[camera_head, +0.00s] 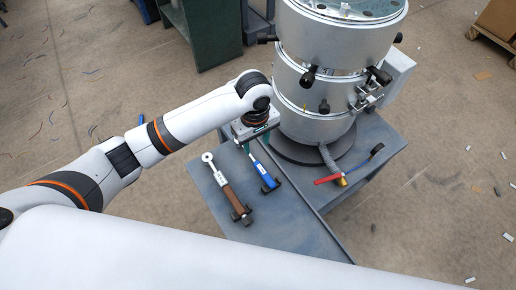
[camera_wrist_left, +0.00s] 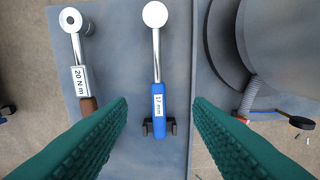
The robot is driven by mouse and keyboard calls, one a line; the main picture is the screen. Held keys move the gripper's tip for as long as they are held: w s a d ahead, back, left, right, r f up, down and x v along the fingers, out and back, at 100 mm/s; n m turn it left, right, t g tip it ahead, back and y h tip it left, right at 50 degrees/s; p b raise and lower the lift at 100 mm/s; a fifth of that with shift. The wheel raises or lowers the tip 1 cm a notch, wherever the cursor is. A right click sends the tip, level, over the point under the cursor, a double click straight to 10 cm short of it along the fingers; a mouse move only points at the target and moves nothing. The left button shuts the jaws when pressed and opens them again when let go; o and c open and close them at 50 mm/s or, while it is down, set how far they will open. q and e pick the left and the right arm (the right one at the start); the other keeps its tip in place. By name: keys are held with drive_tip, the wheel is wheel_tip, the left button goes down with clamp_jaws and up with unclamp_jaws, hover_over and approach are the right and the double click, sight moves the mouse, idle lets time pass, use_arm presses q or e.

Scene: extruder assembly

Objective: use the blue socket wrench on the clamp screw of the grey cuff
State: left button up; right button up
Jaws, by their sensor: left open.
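The blue socket wrench (camera_head: 268,180) lies on the grey table left of the big silver cylinder. In the left wrist view the blue wrench (camera_wrist_left: 158,102) has a "17 mm" label, a round silver head at the top and dark supports beside its handle. My left gripper (camera_head: 257,134) is above the wrench's head end, partly hidden by its own wrist. Its green ribbed fingers are wide apart with nothing between them, on either side of the wrench handle in the wrist view. The grey cuff (camera_head: 305,98) circles the cylinder; clamp hardware (camera_head: 367,97) sits at its right. I cannot single out the clamp screw.
A brown-handled "20 N m" wrench (camera_head: 228,190) lies left of the blue one. A red-handled valve (camera_head: 328,180) and a hose are at the cylinder's foot. Dark knobs (camera_head: 308,77) stick out of the cylinder. The table's front part (camera_head: 285,235) is clear.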

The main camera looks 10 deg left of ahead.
use_arm(q)
hover_over(255, 161)
wheel_tip(255, 161, down, 5)
drive_tip(key=shift+f, duration=0.1)
drive_tip(key=shift+w+f, duration=0.1)
drive_tip(key=shift+f, duration=0.5)
wheel_tip(255, 161, down, 5)
drive_tip(key=shift+b, duration=0.45)
use_arm(e)
drive_tip(key=shift+s+d+f, duration=0.45)
drive_tip(key=shift+s, duration=0.15)
use_arm(q)
drive_tip(key=shift+c, duration=0.6)
clamp_jaws()
use_arm(e)
drive_tip(key=shift+a, duration=0.2)
